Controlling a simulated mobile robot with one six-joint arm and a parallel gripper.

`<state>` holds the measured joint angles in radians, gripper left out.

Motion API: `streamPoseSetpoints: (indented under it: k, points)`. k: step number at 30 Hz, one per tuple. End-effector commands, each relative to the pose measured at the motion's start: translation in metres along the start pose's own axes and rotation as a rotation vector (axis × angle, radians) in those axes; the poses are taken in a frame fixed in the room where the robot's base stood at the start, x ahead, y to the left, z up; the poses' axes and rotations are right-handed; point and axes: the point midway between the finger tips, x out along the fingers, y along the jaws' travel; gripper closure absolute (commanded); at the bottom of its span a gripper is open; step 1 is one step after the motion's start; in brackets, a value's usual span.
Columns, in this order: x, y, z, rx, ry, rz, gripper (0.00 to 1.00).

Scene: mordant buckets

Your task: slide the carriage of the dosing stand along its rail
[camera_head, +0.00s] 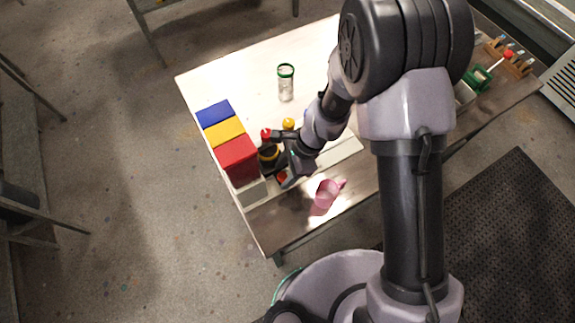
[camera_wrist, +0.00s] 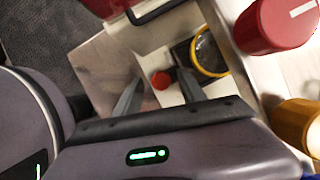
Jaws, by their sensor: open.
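The dosing stand is a long pale rail (camera_head: 340,151) lying near the table's front edge. Its dark carriage (camera_head: 266,165) is near the rail's left end, beside the coloured boxes, and carries a yellow ring. In the wrist view the carriage (camera_wrist: 181,53) shows its yellow ring (camera_wrist: 208,52) and a round red knob (camera_wrist: 160,80). My gripper (camera_wrist: 158,77) is open, with one finger on each side of the knob; I cannot tell whether either touches it. In the head view my gripper (camera_head: 288,179) comes down over the carriage's near side and hides part of it.
Blue (camera_head: 214,113), yellow (camera_head: 225,132) and red (camera_head: 237,160) boxes stand left of the carriage. Red-capped (camera_head: 266,134) and yellow-capped (camera_head: 288,123) containers stand behind the rail. A pink mug (camera_head: 326,193) stands in front, right of my gripper. A green-rimmed jar (camera_head: 286,86) stands farther back.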

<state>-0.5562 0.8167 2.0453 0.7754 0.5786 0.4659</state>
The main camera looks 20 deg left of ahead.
Motion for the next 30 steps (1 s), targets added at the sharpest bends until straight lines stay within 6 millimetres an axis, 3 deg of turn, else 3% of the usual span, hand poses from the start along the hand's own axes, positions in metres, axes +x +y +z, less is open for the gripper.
streamPoseSetpoints:
  k: [5,12,18,22,30]
  points:
    - [-0.035,-0.001,0.001,0.001,0.001,-0.004,0.52]
    - [-0.11,-0.001,0.002,-0.001,0.001,-0.005,0.52]
    - [-0.157,-0.001,0.001,-0.001,0.001,-0.003,0.52]
    - [-0.17,0.0,0.001,0.0,0.0,0.0,0.52]
    - [-0.172,0.0,0.0,0.0,-0.001,0.001,0.52]
